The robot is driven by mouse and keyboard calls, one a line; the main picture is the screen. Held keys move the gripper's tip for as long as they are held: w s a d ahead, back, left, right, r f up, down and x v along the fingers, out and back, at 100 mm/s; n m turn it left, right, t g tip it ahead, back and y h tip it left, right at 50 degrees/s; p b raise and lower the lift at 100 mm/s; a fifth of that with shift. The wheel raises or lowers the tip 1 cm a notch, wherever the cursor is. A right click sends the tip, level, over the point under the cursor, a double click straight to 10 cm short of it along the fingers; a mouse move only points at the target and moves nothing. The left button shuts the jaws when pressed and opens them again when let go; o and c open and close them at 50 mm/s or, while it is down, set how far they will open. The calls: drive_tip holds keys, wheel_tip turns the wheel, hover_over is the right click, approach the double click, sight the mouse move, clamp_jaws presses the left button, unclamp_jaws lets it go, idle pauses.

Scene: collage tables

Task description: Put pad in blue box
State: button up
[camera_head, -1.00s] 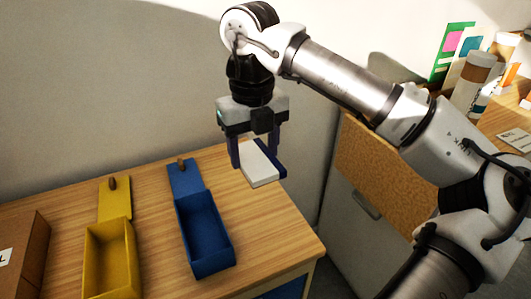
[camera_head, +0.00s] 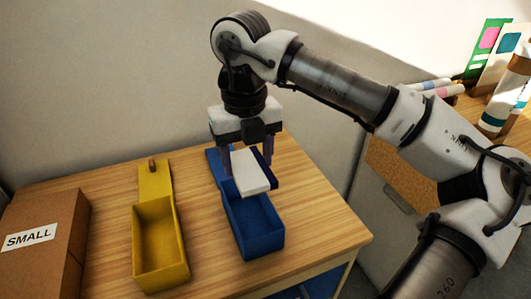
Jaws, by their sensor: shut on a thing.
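The pad (camera_head: 246,171) is a white, flat block with a dark blue side. My gripper (camera_head: 247,160) is shut on it and holds it above the table. In the picture the pad overlaps the back part of the blue box (camera_head: 262,241) and hides part of its lid. The blue box is open, with its lid (camera_head: 213,162) laid back toward the wall. The part of its inside that I can see is empty. I cannot tell the exact height of the pad above the box.
A yellow open box (camera_head: 163,278) stands left of the blue box, its lid laid back. A brown box labelled SMALL (camera_head: 68,260) stands at the far left. The wooden table (camera_head: 325,240) is clear to the right. Another surface with cylinders and cards (camera_head: 497,95) is at the right.

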drive_tip(key=shift+a+f, duration=0.1)
drive_tip(key=shift+a, duration=0.15)
drive_tip(key=shift+f, duration=0.1)
wheel_tip(320, 180, down, 7)
drive_tip(key=b, duration=0.4)
drive_tip(key=shift+r+b, duration=0.2)
drive_tip(key=shift+b, duration=0.2)
drive_tip(key=shift+f+b, duration=0.3)
drive_tip(key=shift+b, duration=0.3)
idle(0.8)
drive_tip(key=o, duration=1.1)
drive_tip(key=shift+o, duration=0.2)
